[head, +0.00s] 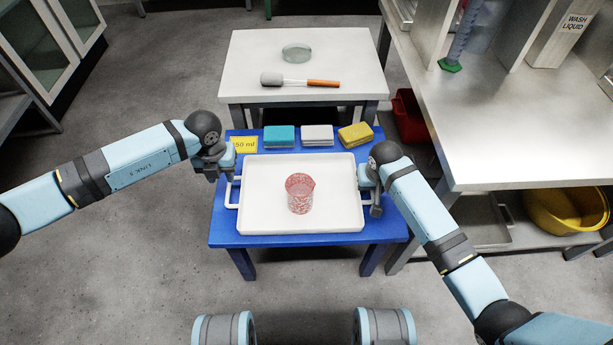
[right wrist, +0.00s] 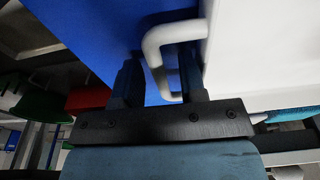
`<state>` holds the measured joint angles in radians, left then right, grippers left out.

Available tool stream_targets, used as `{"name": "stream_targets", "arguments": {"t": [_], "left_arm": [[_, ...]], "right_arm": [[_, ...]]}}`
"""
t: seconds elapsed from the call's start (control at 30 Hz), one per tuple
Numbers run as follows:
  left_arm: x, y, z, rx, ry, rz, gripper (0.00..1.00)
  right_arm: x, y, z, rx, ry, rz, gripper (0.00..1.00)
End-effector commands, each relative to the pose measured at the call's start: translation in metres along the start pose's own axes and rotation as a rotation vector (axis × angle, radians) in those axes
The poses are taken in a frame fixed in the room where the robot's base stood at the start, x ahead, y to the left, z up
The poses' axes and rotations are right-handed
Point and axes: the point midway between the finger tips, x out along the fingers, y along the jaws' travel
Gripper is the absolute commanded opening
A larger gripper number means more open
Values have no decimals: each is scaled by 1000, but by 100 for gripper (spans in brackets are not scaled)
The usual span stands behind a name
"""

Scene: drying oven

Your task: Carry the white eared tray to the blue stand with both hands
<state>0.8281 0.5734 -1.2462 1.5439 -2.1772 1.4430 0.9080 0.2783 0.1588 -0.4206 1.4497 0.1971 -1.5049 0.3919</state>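The white eared tray (head: 265,220) is level on or just above the top of the blue stand (head: 285,240); I cannot tell a gap. A red-patterned clear beaker (head: 300,194) stands upright on it. My left gripper (head: 229,172) is at the tray's left ear (head: 233,192); its fingers are too small to read. My right gripper (head: 369,186) is at the right ear. In the right wrist view, its fingers (right wrist: 160,72) are apart, on either side of the white ear (right wrist: 158,60), with space visible between finger and bar.
Teal (head: 279,136), white (head: 317,135) and yellow (head: 355,135) blocks and a yellow "50 ml" card (head: 243,144) lie along the stand's back. Behind is a white table (head: 350,60) with a glass dish (head: 296,53) and a brush (head: 300,81). A counter (head: 500,140) stands at right.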

Motion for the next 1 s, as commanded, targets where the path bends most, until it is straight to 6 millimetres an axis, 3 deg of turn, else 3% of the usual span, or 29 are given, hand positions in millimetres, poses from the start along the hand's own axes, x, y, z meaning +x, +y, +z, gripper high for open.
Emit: {"name": "stream_targets", "arguments": {"t": [0.2, 0.37, 0.8, 1.0], "left_arm": [[-30, 0, 0, 0, -1, 0, 38], [-36, 0, 0, -1, 0, 0, 38], [-35, 0, 0, -1, 0, 1, 38], [-35, 0, 0, -1, 0, 1, 38]], "right_arm": [[0, 0, 0, 0, 0, 0, 38], [-7, 0, 0, 0, 2, -1, 38], [-92, 0, -1, 0, 4, -1, 38], [-116, 0, 0, 1, 2, -1, 38]]}}
